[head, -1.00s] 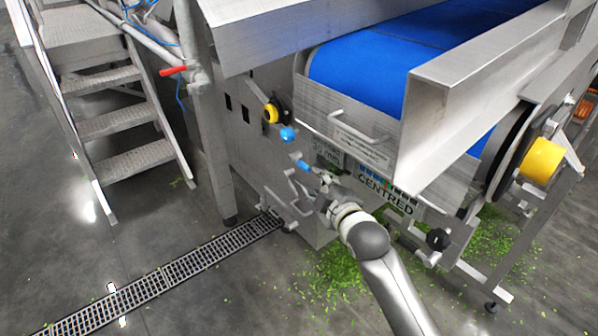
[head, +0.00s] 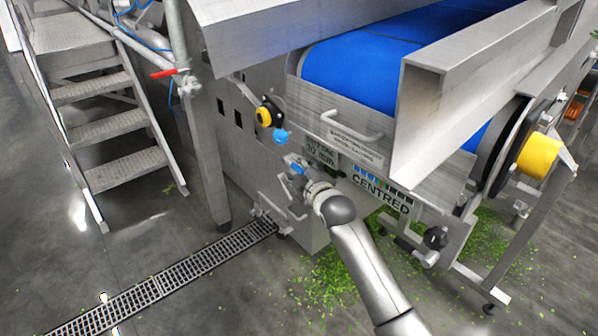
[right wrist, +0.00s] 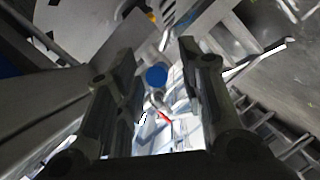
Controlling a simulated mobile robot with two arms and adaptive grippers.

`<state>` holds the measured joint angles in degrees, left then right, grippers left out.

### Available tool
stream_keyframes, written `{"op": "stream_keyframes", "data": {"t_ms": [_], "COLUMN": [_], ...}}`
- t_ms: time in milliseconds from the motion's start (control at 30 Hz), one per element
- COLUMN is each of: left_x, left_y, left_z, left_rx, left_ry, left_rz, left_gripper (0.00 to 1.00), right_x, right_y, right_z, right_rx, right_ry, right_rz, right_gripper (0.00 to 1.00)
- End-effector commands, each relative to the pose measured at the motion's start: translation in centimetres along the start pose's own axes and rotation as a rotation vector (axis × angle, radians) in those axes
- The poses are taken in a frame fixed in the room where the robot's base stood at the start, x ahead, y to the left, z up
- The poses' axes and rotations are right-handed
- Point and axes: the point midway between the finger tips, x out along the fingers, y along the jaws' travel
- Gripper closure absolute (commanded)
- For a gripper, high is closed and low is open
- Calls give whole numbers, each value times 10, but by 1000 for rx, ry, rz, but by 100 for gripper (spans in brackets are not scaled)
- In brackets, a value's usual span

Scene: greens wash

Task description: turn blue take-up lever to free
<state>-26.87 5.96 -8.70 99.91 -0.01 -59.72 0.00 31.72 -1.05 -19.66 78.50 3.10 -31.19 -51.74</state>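The blue take-up lever's round knob (head: 281,136) sits on the side of the steel machine, just below a yellow and black knob (head: 264,116). In the right wrist view the blue knob (right wrist: 156,76) shows between and beyond the two fingers. My right gripper (head: 290,163) is just below the blue knob in the head view; I see no contact. Its fingers (right wrist: 160,85) stand apart with nothing held. The lever's arm is hard to make out. My left gripper is not in view.
The conveyor with its blue belt (head: 365,60) and steel guard is above right. A bar handle (head: 352,128) sticks out beside the knob. A red-handled valve (head: 168,73) and metal steps (head: 110,120) are to the left. Green scraps (head: 340,275) lie on the floor.

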Motion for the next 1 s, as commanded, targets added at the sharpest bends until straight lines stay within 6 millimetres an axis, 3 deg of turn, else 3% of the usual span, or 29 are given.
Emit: {"op": "stream_keyframes", "data": {"t_ms": [200,467,1000], "left_x": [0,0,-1], "left_y": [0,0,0], "left_z": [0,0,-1], "left_rx": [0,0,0], "left_ry": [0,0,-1], "left_rz": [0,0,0], "left_gripper": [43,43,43], "right_x": [0,0,-1], "right_y": [0,0,-1], "right_z": [0,0,5], "right_rx": [0,0,3], "right_ry": [0,0,7], "right_rz": [0,0,11], "right_gripper": [66,100,100]}}
